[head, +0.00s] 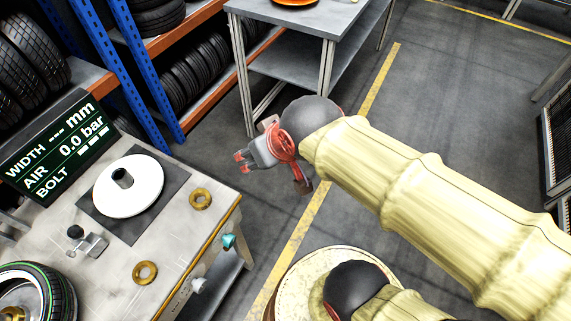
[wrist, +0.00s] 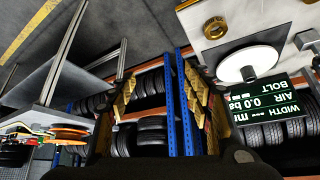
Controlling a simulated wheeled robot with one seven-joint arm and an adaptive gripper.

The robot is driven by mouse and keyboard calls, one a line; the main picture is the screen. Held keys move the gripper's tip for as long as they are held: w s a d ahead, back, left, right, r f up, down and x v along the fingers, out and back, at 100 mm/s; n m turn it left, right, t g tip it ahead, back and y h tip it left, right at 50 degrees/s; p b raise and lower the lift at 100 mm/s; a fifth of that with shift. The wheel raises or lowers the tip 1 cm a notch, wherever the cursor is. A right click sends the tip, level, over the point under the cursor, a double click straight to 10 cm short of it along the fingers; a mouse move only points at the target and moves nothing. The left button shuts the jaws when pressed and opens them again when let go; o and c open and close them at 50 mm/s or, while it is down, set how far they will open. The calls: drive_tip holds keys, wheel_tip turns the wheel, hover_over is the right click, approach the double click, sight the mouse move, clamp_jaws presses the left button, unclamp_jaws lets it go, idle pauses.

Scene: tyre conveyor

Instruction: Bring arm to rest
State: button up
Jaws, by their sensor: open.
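My gripper (head: 240,162) is out over the open floor, at the end of my yellow-sleeved arm, to the right of the workbench (head: 85,222). Its fingers point left toward the bench and the tyre racks, and nothing is between them. In the wrist view my gripper (wrist: 165,90) shows its two fingers spread wide apart, with the rack and floor visible through the gap. It touches nothing that I can see.
The workbench holds a white disc (head: 128,185), brass rings (head: 200,199), a tyre (head: 38,292) and a display (head: 50,148). A blue-posted tyre rack (head: 147,75) and a grey table (head: 300,18) stand behind.

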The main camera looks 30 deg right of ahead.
drive_tip(key=s+d+m+g, duration=0.1)
drive_tip(key=s+d, duration=0.1)
drive_tip(key=s, duration=0.4)
drive_tip(key=shift+s+d+r+h, duration=0.25)
drive_tip(key=shift+d+r+h, duration=0.05)
drive_tip(key=shift+d+r, duration=0.1)
